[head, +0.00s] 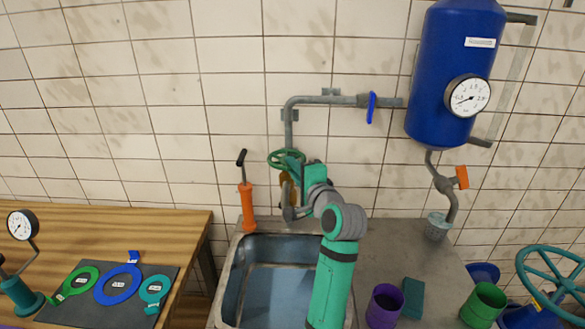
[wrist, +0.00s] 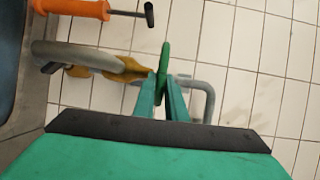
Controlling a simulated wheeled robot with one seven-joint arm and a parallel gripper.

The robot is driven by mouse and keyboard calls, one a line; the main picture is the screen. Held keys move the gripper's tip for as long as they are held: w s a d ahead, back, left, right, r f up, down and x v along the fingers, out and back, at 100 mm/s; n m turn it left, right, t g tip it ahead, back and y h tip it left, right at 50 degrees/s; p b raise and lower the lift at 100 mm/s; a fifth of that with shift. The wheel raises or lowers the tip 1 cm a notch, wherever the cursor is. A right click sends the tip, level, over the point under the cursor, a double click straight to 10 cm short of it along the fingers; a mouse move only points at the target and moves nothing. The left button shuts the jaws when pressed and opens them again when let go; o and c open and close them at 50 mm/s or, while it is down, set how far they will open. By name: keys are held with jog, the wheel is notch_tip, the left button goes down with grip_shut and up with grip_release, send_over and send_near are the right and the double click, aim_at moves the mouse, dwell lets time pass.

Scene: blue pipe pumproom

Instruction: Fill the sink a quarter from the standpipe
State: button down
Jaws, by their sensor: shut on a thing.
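The standpipe (head: 331,99) is a grey pipe that runs from the blue tank, along the wall and down behind the sink. Its green handwheel (head: 281,160) sits above the back of the sink. My gripper (wrist: 163,88) is shut on the rim of the green handwheel (wrist: 165,62), which is seen edge-on in the wrist view. In the head view my arm hides part of the wheel and the outlet. The steel sink (head: 237,262) stands below; its inside looks bluish, and I cannot tell the water level. My arm crosses its right side.
A blue lever (head: 371,107) is on the upper pipe. An orange hand pump (head: 247,203) stands left of the wheel. The blue tank (head: 450,80) bears a gauge (head: 467,95). Purple (head: 384,305) and green cups (head: 483,304) stand right of the sink; a wooden bench (head: 120,225) is left.

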jog(key=n+g+y, duration=0.1)
jog(key=d+n+g+y, duration=0.1)
jog(key=n+y, duration=0.1)
jog(key=shift+w+d+y, duration=0.2)
jog(key=shift+w+y, duration=0.1)
jog(key=shift+w, duration=0.1)
jog(key=shift+w+d+n+g+y, duration=0.15)
jog(key=shift+n+g+y, duration=0.5)
jog(key=shift+g, duration=0.1)
jog(key=shift+w+d+n+g+y, duration=0.1)
jog(key=shift+w+n+g+y, duration=0.05)
jog(key=shift+n+g+y, duration=0.5)
jog(key=c, duration=1.8)
grip_release()
jog(key=v, duration=1)
jog(key=shift+s+d, duration=0.15)
jog(key=shift+d, duration=0.2)
jog(key=shift+r, duration=0.1)
